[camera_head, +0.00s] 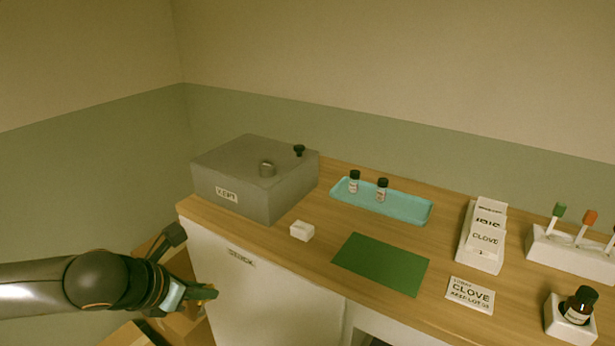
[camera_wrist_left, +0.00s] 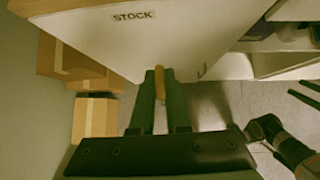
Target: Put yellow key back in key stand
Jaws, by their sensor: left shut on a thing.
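My left gripper (camera_head: 205,294) is low in front of the white cabinet, below the counter top. It also shows in the left wrist view (camera_wrist_left: 160,80), its two dark fingers shut on a narrow yellow-orange piece (camera_wrist_left: 160,84) that looks like the yellow key. Most of this piece is hidden between the fingers. A small white block (camera_head: 302,231) sits on the counter's front left; it may be the key stand, but I cannot make out a slot. My right gripper is not clearly in either view.
A grey box marked KEPT (camera_head: 240,205) stands at the counter's left end. A teal tray (camera_head: 410,212) with two bottles, a green mat (camera_head: 380,264), a card holder (camera_head: 470,258) and a CLOVE card (camera_head: 470,296) lie rightward. The STOCK cabinet front (camera_wrist_left: 185,40) is close to my fingers.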

